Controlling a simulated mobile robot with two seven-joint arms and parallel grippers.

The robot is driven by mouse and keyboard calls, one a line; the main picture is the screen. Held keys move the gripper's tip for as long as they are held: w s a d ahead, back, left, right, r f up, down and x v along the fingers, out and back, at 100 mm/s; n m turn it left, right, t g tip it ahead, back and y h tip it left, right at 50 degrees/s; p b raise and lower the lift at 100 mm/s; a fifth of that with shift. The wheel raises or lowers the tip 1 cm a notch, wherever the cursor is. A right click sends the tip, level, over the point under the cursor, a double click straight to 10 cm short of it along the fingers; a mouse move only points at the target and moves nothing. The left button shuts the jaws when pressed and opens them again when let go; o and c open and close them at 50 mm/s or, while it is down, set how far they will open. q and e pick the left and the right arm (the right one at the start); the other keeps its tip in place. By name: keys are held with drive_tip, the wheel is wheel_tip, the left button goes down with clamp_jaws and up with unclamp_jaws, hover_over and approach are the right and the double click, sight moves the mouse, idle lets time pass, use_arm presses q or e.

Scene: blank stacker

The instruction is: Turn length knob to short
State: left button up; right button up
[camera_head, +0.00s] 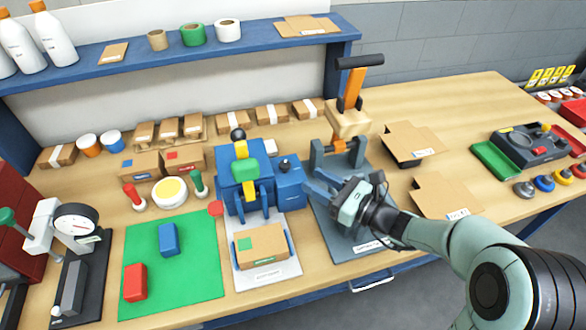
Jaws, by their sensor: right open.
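A black knob (286,164) sits on top of the small blue box at the right side of the blue machine (238,190). Its markings are too small to read, so I cannot tell its setting or whether it is the length knob. The machine also has a black ball knob (238,134), a green block and yellow strips. My right gripper (315,186) is open, just right of the blue box, with its fingers pointing left towards it. It appears apart from the black knob. My left gripper is not in view.
A grey press with an orange lever (354,85) stands behind my right gripper. A cardboard box (262,245) lies on the white plate before the blue machine. A green mat (190,285) with red and blue blocks is at left. Flat cardboard pieces (410,143) lie at right.

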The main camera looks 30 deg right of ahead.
sight(289, 167)
drive_tip(key=x, duration=0.7)
drive_tip(key=shift+w, duration=0.2)
drive_tip(key=c, duration=0.7)
